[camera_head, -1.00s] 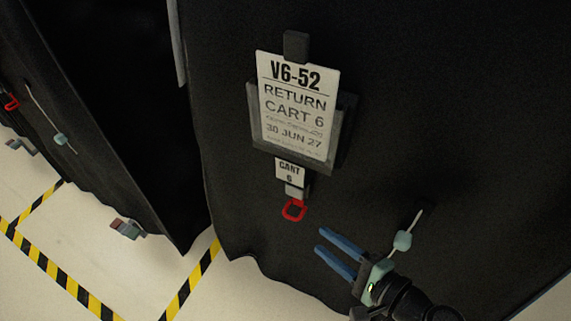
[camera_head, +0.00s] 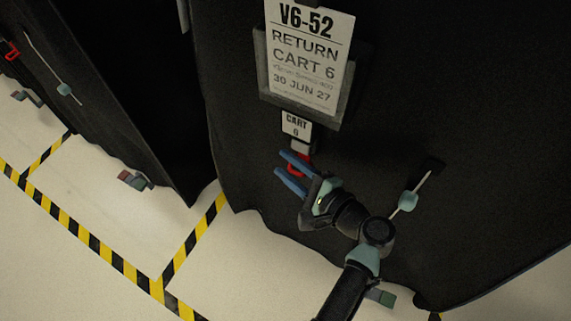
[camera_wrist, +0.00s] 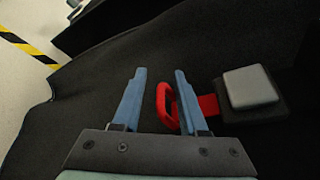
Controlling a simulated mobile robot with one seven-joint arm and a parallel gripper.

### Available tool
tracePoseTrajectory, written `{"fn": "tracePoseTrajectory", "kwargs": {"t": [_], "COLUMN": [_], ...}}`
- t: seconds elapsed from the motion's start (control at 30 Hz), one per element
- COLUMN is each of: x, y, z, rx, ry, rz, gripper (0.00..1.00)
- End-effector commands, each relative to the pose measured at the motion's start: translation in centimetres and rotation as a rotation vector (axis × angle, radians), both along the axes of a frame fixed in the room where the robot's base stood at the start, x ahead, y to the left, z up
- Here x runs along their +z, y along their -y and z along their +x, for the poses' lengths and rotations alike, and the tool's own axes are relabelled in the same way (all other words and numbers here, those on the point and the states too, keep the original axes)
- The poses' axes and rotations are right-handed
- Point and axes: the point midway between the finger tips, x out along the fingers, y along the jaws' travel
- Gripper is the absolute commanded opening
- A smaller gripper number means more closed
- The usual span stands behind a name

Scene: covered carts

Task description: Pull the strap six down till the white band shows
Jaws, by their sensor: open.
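The red strap loop (camera_head: 301,161) hangs below a small "CART 6" tag (camera_head: 297,125) on the black cover, partly hidden by my gripper. In the wrist view the loop (camera_wrist: 162,104) joins a short red strap (camera_wrist: 209,104) that comes out of a grey buckle (camera_wrist: 250,87). No white band shows. My gripper (camera_head: 281,164) is open at the loop. In the wrist view one side of the loop lies between the fingers (camera_wrist: 160,72), and the right finger crosses over the loop. I cannot tell whether that finger passes through it or touches it.
A "RETURN CART 6" placard (camera_head: 306,55) hangs above the tag. A pale cord with a teal toggle (camera_head: 408,201) is on the cover to the right. Another black-covered cart (camera_head: 120,110) stands left. Yellow-black tape (camera_head: 194,238) marks the pale floor.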

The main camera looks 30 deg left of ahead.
Motion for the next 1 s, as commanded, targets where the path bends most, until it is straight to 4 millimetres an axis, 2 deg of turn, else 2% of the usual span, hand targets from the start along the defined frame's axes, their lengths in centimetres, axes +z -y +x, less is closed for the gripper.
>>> {"fn": "tracePoseTrajectory", "kwargs": {"t": [0.13, 0.37, 0.4, 0.63, 1.0], "x": [-0.17, -0.14, -0.14, -0.14, -0.17], "y": [-0.76, -0.80, -0.79, -0.77, -0.74], "z": [0.24, 0.29, 0.28, 0.28, 0.26], "rx": [0.002, 0.001, 0.001, 0.000, 0.001], "ry": [0.001, 0.001, 0.001, 0.001, 0.000], "rz": [-0.001, -0.001, -0.001, 0.000, -0.001], "gripper": [0.42, 0.42, 0.40, 0.00, 0.00]}}
